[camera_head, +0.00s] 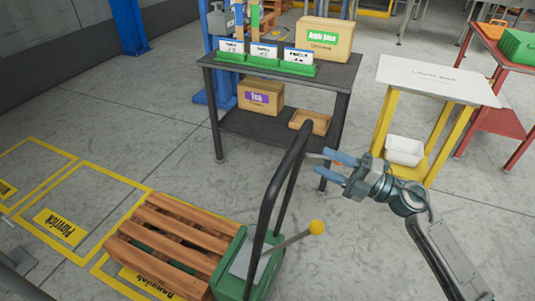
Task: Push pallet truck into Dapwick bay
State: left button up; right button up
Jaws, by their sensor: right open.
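The pallet truck (262,276) has a green body, a tall black loop handle (268,203) and a lever with a yellow knob (317,227). A brown wooden pallet (168,238) lies on its forks. The pallet covers part of a yellow-outlined floor bay whose yellow label (148,283) is partly hidden and seems to read Dapwick. My right gripper (337,165) is open and empty, to the right of the handle's upper part, with its blue fingers pointing left. My left gripper is not in view.
Another yellow-outlined bay with a Plumtick-like label (60,227) is left of the pallet. A dark two-shelf table (335,77) with boxes stands behind the truck. A white-topped yellow stand (437,80) is at right. Grey floor at lower right is clear beyond my arm.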

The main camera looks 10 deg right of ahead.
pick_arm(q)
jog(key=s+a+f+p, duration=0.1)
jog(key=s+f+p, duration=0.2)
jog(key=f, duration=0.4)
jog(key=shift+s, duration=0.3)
pick_arm(e)
jog(key=x, duration=1.1)
jog(key=shift+s, duration=0.3)
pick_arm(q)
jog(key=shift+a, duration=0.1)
pick_arm(e)
jog(key=shift+a+r, duration=0.1)
jog(key=shift+a, duration=0.05)
jog(key=shift+c, duration=0.2)
grip_shut()
